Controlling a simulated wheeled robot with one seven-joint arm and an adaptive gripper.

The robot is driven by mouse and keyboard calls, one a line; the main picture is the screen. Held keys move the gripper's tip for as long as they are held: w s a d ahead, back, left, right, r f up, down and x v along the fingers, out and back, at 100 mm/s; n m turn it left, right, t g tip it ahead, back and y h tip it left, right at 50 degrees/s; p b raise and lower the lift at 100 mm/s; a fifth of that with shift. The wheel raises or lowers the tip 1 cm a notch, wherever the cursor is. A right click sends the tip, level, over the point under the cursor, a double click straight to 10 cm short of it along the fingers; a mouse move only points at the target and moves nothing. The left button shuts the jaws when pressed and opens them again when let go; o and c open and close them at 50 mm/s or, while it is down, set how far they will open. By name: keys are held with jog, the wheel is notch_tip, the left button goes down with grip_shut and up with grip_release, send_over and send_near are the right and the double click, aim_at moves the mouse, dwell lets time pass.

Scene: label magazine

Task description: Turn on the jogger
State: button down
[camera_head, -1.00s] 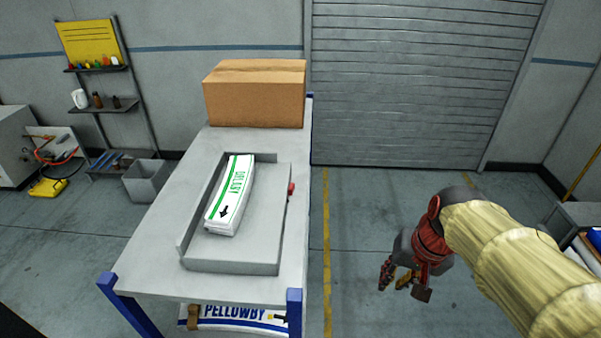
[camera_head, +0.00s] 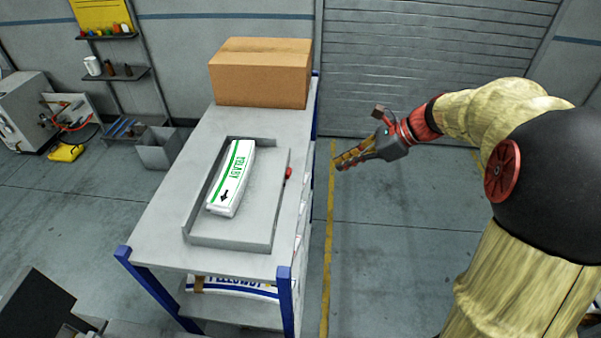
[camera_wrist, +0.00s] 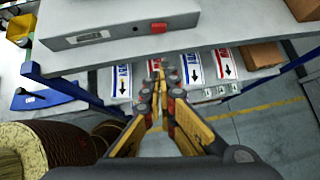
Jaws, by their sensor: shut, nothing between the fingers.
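The jogger is the grey low-walled tray unit (camera_head: 262,215) on the table, with a red button (camera_head: 288,173) on its right side. In the wrist view its side (camera_wrist: 120,22) shows the red button (camera_wrist: 158,28) and a small display (camera_wrist: 88,37). A white label pack with green print (camera_head: 231,178) lies in the tray. My gripper (camera_head: 338,166) is to the right of the table, apart from the button, pointing left toward it. Its fingers (camera_wrist: 161,72) are closed and empty, below the button in the wrist view.
A cardboard box (camera_head: 261,75) stands at the table's back. The table (camera_head: 165,218) has blue legs and a lower shelf with several printed packs (camera_wrist: 193,68). The floor right of the table is open, with a yellow line (camera_head: 328,250).

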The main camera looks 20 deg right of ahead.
aim_at(288, 173)
jog(key=shift+w, duration=0.1)
dwell(0.3)
jog(key=x, duration=0.7)
jog(key=a+r+p+x, duration=0.1)
jog(key=x, duration=0.3)
jog(key=shift+w+a+f, duration=0.2)
jog(key=shift+w, duration=0.15)
jog(key=shift+w+a, duration=0.45)
jog(key=shift+a, duration=0.2)
